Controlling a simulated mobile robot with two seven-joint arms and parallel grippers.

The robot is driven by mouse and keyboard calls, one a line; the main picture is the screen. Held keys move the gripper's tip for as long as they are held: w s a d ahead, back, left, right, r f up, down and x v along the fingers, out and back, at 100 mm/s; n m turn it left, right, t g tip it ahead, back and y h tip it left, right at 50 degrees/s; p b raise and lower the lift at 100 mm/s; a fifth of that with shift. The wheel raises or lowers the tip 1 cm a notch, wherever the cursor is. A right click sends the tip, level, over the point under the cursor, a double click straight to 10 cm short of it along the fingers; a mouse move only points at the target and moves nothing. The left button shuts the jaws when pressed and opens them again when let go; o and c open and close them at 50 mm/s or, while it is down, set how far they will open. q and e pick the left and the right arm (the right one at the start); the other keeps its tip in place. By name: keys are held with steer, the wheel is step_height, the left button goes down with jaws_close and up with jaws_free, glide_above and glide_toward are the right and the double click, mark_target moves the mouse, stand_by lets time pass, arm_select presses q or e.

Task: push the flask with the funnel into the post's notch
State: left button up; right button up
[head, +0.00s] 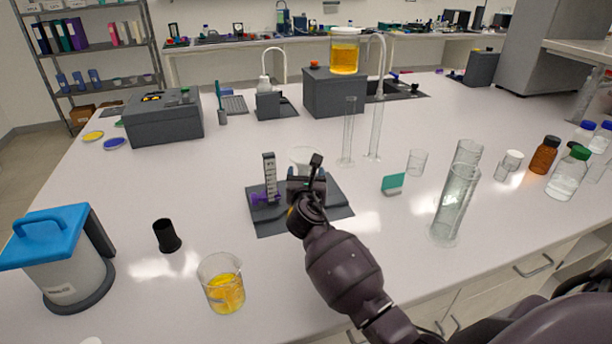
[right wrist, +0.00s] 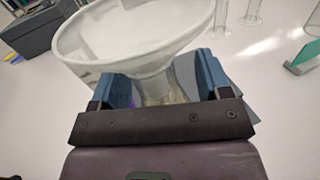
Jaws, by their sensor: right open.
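A whitish funnel (head: 306,156) stands upright over a dark grey base plate (head: 340,203), just behind my right gripper (head: 307,180). The post (head: 270,172), with a purple part (head: 264,198) low on it, rises to the left of my right gripper on the same plate. In the right wrist view the funnel (right wrist: 135,38) fills the upper middle. The blue fingers of my right gripper (right wrist: 157,88) are open, one on each side of the funnel's narrow lower part. The flask under the funnel is mostly hidden by my gripper and the funnel. I cannot tell whether a finger touches it. My left gripper is out of view.
A beaker of yellow liquid (head: 226,292) and a black cup (head: 166,236) stand front left. A teal block (head: 393,183) and tall glass cylinders (head: 452,205) stand to the right. Two slim cylinders (head: 347,135) stand behind.

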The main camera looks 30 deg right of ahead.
steer(key=shift+s+a, duration=0.25)
steer(key=shift+s, duration=0.15)
steer(key=v, duration=1)
steer(key=shift+f, duration=0.1)
